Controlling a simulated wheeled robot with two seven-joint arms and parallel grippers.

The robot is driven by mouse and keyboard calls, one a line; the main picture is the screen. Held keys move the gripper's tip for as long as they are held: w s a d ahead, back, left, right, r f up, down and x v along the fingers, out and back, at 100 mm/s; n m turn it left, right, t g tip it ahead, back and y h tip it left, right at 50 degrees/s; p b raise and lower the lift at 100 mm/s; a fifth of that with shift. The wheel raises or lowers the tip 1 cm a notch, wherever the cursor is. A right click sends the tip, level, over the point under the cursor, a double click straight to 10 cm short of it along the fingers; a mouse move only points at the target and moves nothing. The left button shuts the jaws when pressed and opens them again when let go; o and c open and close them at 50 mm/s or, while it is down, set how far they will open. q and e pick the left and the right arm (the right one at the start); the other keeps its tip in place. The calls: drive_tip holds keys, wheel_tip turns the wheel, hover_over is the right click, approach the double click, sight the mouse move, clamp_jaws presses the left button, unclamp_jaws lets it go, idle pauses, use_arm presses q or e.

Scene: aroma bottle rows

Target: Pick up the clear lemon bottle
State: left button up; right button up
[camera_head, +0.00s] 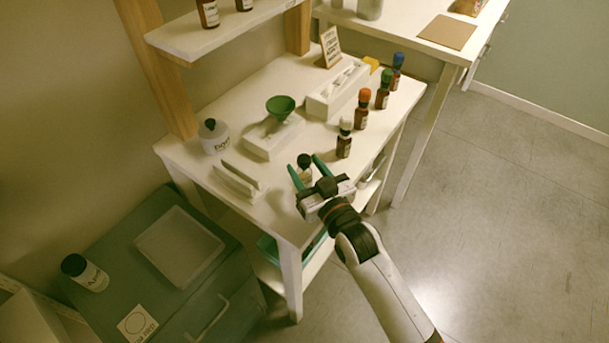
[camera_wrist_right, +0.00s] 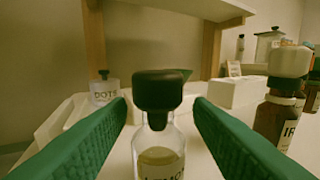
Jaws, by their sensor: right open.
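The clear lemon bottle (camera_wrist_right: 160,150) has a black cap and pale yellow liquid; part of its label shows in the right wrist view. In the head view the bottle (camera_head: 304,172) stands near the front edge of the white table. My right gripper (camera_wrist_right: 160,118) is open, with one green finger on each side of the bottle and a gap visible on both sides. In the head view the right gripper (camera_head: 305,165) reaches in from the lower right. My left gripper is not in view.
A white-capped brown bottle (camera_head: 344,140) stands close to the right, with orange-, green- and blue-capped bottles behind it. A white slotted holder (camera_head: 240,181) lies to the left. A green funnel (camera_head: 280,106) sits on a white block behind. A white jar (camera_head: 214,138) stands further left.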

sight(306, 170)
drive_tip(key=x, duration=0.3)
drive_tip(key=shift+s, duration=0.1)
clamp_jaws()
